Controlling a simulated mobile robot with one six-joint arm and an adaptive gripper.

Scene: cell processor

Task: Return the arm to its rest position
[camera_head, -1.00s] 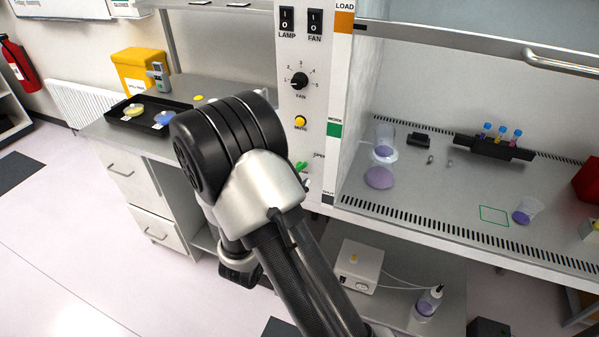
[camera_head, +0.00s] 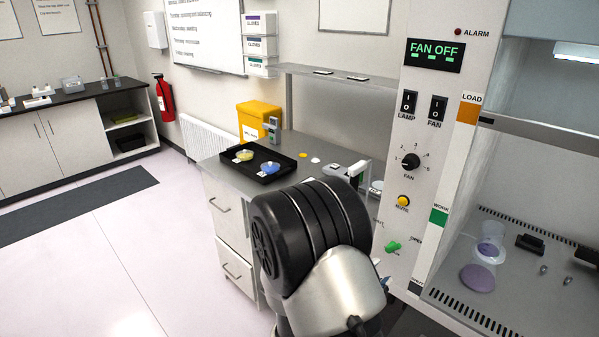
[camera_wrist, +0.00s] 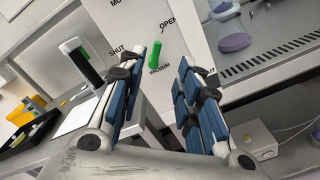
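My arm (camera_head: 315,235) is bent, with its large black and silver joint in the lower middle of the head view, in front of the grey bench and the cabinet's control panel. In the wrist view my gripper (camera_wrist: 168,62) has its two blue-padded fingers apart, with nothing between them. A green vacuum lever (camera_wrist: 155,53) shows on the panel beyond the fingertips, apart from them. The lever also shows in the head view (camera_head: 393,247), right of the arm joint. The gripper is mostly hidden behind the arm in the head view.
The safety cabinet's control panel (camera_head: 425,140) stands close on the right, its display reading FAN OFF. The grey bench (camera_head: 215,165) carries a black tray (camera_head: 284,169) with dishes and a yellow bin (camera_head: 252,117). Open floor (camera_head: 130,240) lies to the left.

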